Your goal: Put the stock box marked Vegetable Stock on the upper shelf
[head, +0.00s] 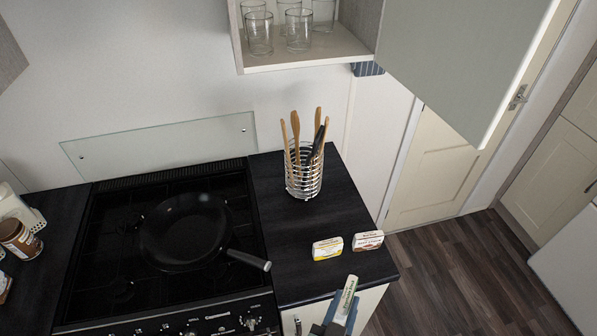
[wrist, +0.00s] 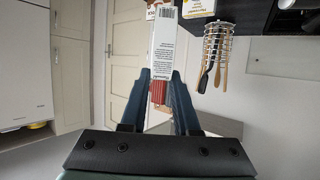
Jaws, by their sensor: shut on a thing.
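My gripper (head: 341,312) is shut on a small white stock box (head: 347,294) in front of the counter edge, at the bottom of the head view. In the wrist view the box (wrist: 166,45) stands out between my gripper's blue fingers (wrist: 160,78), showing a white side with a barcode. Its name cannot be read. A yellow-and-white box (head: 327,248) and a brown-and-white box (head: 367,241) sit side by side on the counter; their small print is unclear. The upper shelf (head: 300,60) is in an open wall cupboard, with several glasses (head: 299,28) on it.
The cupboard door (head: 470,60) hangs open to the right of the shelf. A wire utensil holder (head: 304,178) stands on the dark counter (head: 285,235). A frying pan (head: 186,230) sits on the hob, its handle pointing right. The shelf's front right looks clear.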

